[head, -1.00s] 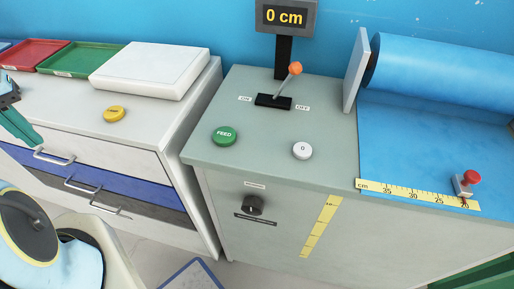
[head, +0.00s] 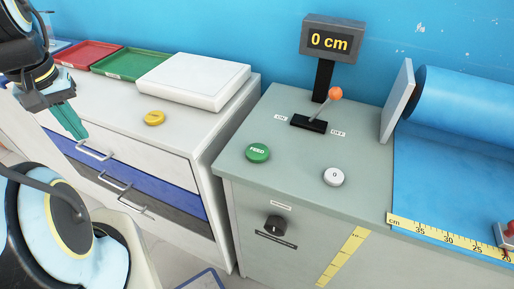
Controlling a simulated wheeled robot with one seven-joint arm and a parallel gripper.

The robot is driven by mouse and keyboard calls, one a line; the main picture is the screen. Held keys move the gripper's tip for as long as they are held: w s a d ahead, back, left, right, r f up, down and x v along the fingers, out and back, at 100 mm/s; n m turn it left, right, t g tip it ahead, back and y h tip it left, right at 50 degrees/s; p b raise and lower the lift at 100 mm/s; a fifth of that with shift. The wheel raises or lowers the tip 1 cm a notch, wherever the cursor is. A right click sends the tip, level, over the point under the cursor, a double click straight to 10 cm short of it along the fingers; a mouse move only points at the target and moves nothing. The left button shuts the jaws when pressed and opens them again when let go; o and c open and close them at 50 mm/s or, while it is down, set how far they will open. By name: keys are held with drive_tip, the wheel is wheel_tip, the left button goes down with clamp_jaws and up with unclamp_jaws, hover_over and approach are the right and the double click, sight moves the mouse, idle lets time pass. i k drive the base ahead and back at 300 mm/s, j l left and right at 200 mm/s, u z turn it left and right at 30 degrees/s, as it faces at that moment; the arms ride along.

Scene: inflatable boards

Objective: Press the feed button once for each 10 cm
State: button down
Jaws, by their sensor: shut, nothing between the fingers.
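The green FEED button (head: 257,153) sits on the grey machine top (head: 290,170), left of the white "0" button (head: 334,177). The display (head: 331,42) on its post reads "0 cm". The lever with an orange knob (head: 335,94) stands in a black slot between the ON and OFF labels and leans toward OFF. My gripper (head: 76,130) is at the left, its teal fingers shut and empty, pointing down in front of the drawer cabinet. It is well left of the FEED button and apart from it.
A yellow button (head: 155,118), a white flat box (head: 194,80), a red tray (head: 88,54) and a green tray (head: 131,64) are on the white cabinet. A blue roll (head: 465,101) and yellow ruler (head: 450,239) are at the right. A black knob (head: 275,225) is on the machine front.

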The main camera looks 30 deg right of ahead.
sight(257, 153)
drive_tip(key=i+j, duration=0.4)
drive_tip(key=j, duration=0.2)
drive_tip(key=z, duration=1.55)
